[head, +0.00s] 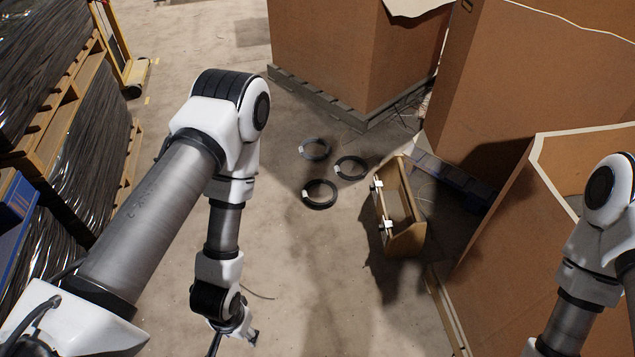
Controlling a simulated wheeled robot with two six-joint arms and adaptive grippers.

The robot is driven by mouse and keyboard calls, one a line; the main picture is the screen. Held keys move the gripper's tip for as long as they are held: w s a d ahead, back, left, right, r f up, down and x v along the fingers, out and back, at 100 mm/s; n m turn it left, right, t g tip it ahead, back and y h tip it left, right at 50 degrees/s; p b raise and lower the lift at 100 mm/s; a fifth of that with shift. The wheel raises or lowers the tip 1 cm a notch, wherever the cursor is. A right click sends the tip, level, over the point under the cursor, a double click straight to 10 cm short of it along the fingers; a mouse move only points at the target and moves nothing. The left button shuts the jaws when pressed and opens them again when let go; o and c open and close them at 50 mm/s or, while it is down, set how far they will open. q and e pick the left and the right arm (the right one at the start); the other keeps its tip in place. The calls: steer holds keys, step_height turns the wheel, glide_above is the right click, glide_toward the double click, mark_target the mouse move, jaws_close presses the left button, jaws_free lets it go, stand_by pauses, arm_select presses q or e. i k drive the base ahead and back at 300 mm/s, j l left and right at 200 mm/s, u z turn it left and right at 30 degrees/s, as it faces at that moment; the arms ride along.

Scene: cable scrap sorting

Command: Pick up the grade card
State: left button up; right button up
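I cannot make out a grade card for certain. Small white pieces (377,185) sit on the left edge of a wooden tray (408,240), and each black cable coil on the floor has a small pale tag, too small to read. My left gripper (234,343) is at the bottom of the head view, pointing down over bare floor, left of the tray and nearer to me than the coils. Its fingers look spread, with nothing seen between them; the picture edge is close. My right arm comes in at the right, its gripper out of view.
Black coils (320,194) lie on the concrete floor at the centre. Large cardboard boxes (480,110) stand behind and right of the tray. Wrapped pallets (85,140) line the left. A thin cable piece lies near my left wrist. The floor in the middle foreground is clear.

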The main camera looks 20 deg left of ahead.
mark_target(372, 188)
steer(key=j+u, duration=0.1)
steer(key=i+j+z, duration=0.2)
steer(key=i, duration=0.4)
steer(key=i+j+z, duration=0.2)
steer(key=i, duration=0.4)
steer(key=i+j+z, duration=0.15)
steer(key=i+j, duration=0.3)
steer(key=i+j+z, duration=0.2)
steer(key=i+j, duration=0.25)
steer(key=i, duration=0.2)
